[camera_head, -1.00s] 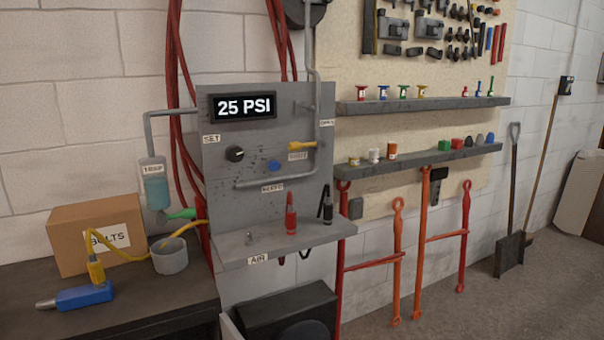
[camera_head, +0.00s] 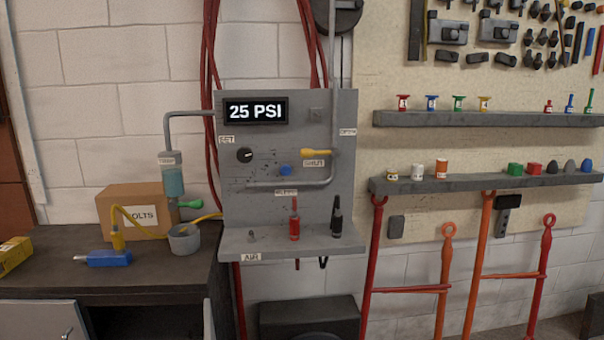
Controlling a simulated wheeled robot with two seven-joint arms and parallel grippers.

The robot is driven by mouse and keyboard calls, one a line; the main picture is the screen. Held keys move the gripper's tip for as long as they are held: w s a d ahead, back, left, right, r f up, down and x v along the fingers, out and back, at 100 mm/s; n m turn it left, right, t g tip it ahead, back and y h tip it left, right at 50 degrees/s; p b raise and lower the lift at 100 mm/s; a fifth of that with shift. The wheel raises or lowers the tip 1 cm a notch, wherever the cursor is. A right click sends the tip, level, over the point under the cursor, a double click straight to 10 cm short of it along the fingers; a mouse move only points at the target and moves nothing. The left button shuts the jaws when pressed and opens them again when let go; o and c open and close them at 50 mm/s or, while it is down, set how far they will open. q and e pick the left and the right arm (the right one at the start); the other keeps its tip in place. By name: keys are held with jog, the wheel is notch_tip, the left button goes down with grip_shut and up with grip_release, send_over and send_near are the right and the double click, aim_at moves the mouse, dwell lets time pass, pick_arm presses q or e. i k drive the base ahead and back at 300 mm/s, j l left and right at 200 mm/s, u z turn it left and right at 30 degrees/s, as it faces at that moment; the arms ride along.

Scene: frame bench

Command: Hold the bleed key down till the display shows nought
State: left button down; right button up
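The display (camera_head: 255,111) on the grey panel (camera_head: 232,200) reads 25 PSI. A blue button (camera_head: 286,170) sits mid-panel, above a small label (camera_head: 287,192) too blurred to read surely; I cannot confirm it is the bleed key. A black knob (camera_head: 244,155) is under the SET label. A yellow lever (camera_head: 316,152) lies horizontal by the SHUT label, with the OPEN label above right. Nothing touches the button. Neither of my grippers is in view.
A grey ledge (camera_head: 310,244) below the panel carries a red tool (camera_head: 294,222) and a black tool (camera_head: 336,218). A grey pipe crosses below the button. The dark bench (camera_head: 170,275) at left holds a BOLTS box (camera_head: 140,205), a grey cup (camera_head: 184,240) and a blue tool (camera_head: 110,258).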

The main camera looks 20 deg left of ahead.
aim_at(286, 170)
jog(key=i+l+u, duration=0.3)
jog(key=i+l, duration=0.95)
